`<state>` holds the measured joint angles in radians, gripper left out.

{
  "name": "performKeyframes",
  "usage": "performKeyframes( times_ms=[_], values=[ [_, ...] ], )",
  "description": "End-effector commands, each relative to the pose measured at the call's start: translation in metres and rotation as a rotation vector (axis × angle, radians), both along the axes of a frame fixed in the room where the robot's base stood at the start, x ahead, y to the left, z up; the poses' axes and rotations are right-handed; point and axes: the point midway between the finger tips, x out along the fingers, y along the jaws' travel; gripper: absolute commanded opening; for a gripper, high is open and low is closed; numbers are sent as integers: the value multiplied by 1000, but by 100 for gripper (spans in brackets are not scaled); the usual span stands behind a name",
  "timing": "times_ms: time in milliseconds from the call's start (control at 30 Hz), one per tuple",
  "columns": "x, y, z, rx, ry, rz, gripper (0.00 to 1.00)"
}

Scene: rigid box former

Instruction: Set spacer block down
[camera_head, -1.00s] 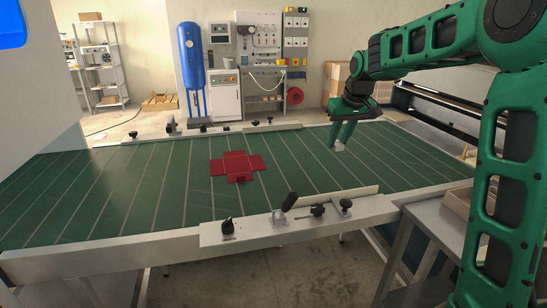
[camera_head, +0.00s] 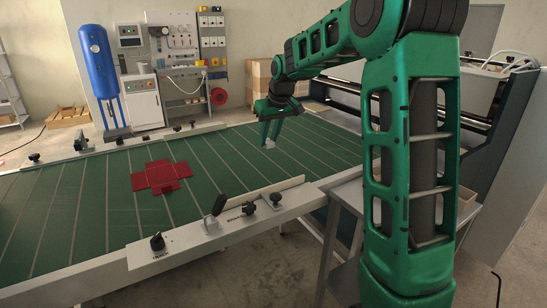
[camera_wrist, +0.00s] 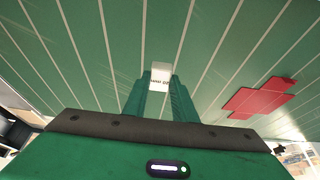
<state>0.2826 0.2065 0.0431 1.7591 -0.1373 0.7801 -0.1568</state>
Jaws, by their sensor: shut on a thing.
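In the head view the block (camera_head: 269,144) hangs at the fingertips over the right part of the green table. I cannot tell whether its underside touches the surface.
A flat red box blank (camera_head: 161,177) lies unfolded on the green striped table (camera_head: 85,205), left of my gripper. A rail with black clamps (camera_head: 220,215) runs along the near edge, another (camera_head: 105,143) along the far edge. The green surface around the block is clear.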

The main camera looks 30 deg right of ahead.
Motion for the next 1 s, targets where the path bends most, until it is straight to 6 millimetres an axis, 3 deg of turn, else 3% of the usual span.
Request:
performKeyframes(
  times_ms=[200,400,667,900,1000],
  values=[
    [6,-44,-27,1,2,-3,1],
    [11,-74,-44,0,0,-2,1],
    [12,-81,-56,0,1,2,1],
    [12,-81,-87,1,2,2,1],
    [13,-81,-90,0,-1,2,1]
  ],
)
